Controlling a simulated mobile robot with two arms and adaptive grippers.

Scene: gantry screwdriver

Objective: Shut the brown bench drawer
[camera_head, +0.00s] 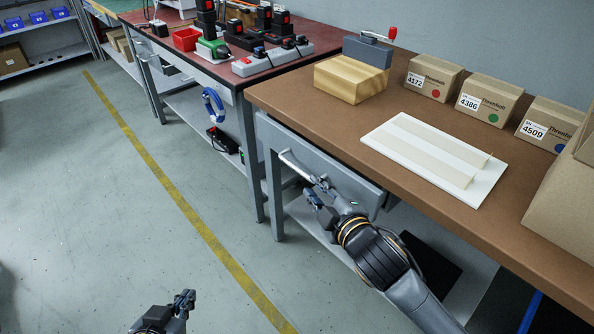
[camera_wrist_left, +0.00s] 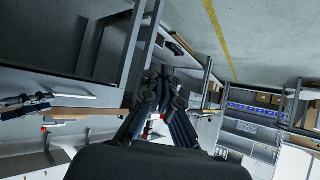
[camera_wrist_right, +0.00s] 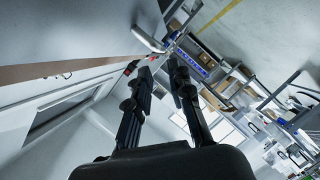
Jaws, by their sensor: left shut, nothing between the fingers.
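The brown bench (camera_head: 300,110) has a grey drawer (camera_head: 325,165) under its top, with a light bar handle (camera_head: 297,167) across the front. The drawer's right front corner shows near the bench leg area; I cannot tell exactly how far out it stands. My right gripper (camera_head: 321,192) is at the handle's right end, in front of the drawer, with its fingers apart and nothing seen between them. In the right wrist view the pale handle (camera_wrist_right: 148,40) lies just beyond and left of the fingertips. My left gripper (camera_head: 186,300) is shut and empty, low over the floor.
A red-topped bench (camera_head: 150,20) with tools stands behind left. The floor (camera_head: 90,200) at left is clear.

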